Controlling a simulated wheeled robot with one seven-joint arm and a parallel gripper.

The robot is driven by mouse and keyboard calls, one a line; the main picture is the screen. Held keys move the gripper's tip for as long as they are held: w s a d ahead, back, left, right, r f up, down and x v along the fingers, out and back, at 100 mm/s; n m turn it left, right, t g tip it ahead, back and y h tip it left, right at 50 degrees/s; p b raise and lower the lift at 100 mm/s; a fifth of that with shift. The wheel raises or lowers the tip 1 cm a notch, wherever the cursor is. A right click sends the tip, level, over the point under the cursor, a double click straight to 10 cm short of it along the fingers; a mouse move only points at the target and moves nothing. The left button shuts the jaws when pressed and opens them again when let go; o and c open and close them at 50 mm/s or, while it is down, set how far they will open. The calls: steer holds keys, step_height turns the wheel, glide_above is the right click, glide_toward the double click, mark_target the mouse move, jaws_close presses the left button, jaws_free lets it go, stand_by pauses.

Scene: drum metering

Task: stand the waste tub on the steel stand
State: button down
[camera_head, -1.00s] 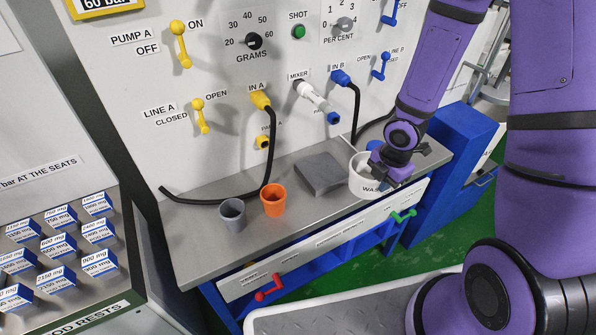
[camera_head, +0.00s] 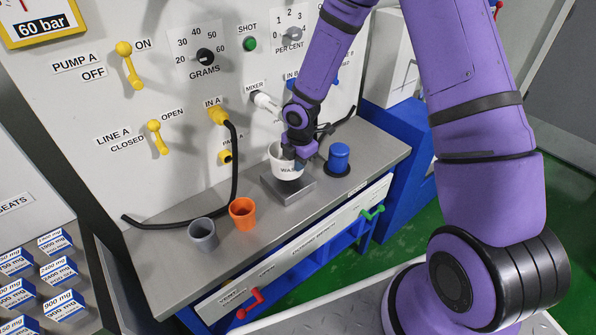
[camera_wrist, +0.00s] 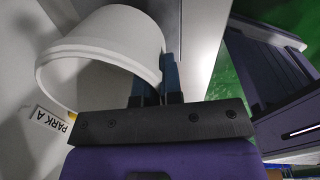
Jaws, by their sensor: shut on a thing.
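The waste tub (camera_head: 283,168), white with a "WAS..." label, is upright over the steel stand (camera_head: 297,192) in the head view. I cannot tell whether its base touches the stand's top or hangs just above it. My gripper (camera_head: 299,162) is shut on the tub's right-hand wall and partly hides it. In the wrist view the tub (camera_wrist: 105,50) shows its rim and open mouth, with the gripper fingers (camera_wrist: 155,88) pinching the wall. The stand is not clear in the wrist view.
An orange cup (camera_head: 243,214) and a grey cup (camera_head: 203,234) stand left on the steel counter (camera_head: 200,276). A blue cylinder (camera_head: 339,158) stands close on the right. A black hose (camera_head: 235,165) hangs behind. The counter front has red (camera_head: 250,300) and green (camera_head: 373,212) handles.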

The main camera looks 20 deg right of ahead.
steer(key=shift+f, duration=1.75)
steer(key=shift+f, duration=0.1)
steer(key=c, duration=1.3)
jaws_free()
step_height(320, 180, up, 12)
step_height(320, 180, up, 12)
steer(key=f+m+t+h, duration=0.1)
steer(key=m+h, duration=0.1)
steer(key=m, duration=0.3)
glide_above(298, 175)
steer(key=s+d, duration=0.4)
steer(key=s, duration=0.1)
steer(key=s+d+r+m+t, duration=0.1)
steer(key=s+r+m, duration=0.4)
steer(key=s, duration=0.3)
steer(key=s+d+r+m+t+y, duration=0.1)
steer(key=s+r+m, duration=0.5)
steer(key=s+r, duration=0.1)
steer(key=s+d+r+m+t, duration=0.1)
steer(key=s+r+m, duration=0.5)
steer(key=s, duration=0.3)
steer(key=shift+s+r+y, duration=0.2)
steer(key=shift+r+y, duration=0.2)
steer(key=shift+r, duration=0.15)
